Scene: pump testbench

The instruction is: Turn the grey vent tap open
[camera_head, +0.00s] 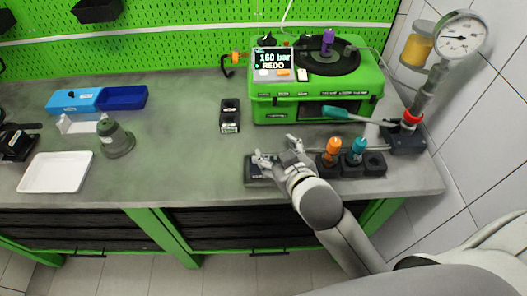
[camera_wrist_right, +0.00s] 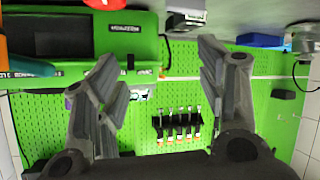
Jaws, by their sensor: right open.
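The green pump testbench (camera_head: 263,108) stands at the back right of the worktop, and its display (camera_head: 273,60) reads "160 bar REDO". A part of its green body (camera_wrist_right: 130,50) fills the upper left of the right wrist view. I cannot pick out the grey vent tap with certainty among the small fittings. My right gripper (camera_head: 278,151) is in front of the testbench, over a dark block at the worktop's front. Its fingers are apart with nothing between them, as the right wrist view (camera_wrist_right: 157,55) also shows. My left gripper is not in view.
Orange (camera_head: 332,151) and teal (camera_head: 356,151) handles stand in dark holders right of my gripper. A teal lever (camera_head: 345,115) and a gauge (camera_head: 461,36) are further right. A black block (camera_head: 230,116), grey-green pot (camera_head: 117,141) and white tray (camera_head: 56,172) lie left, with bare worktop between.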

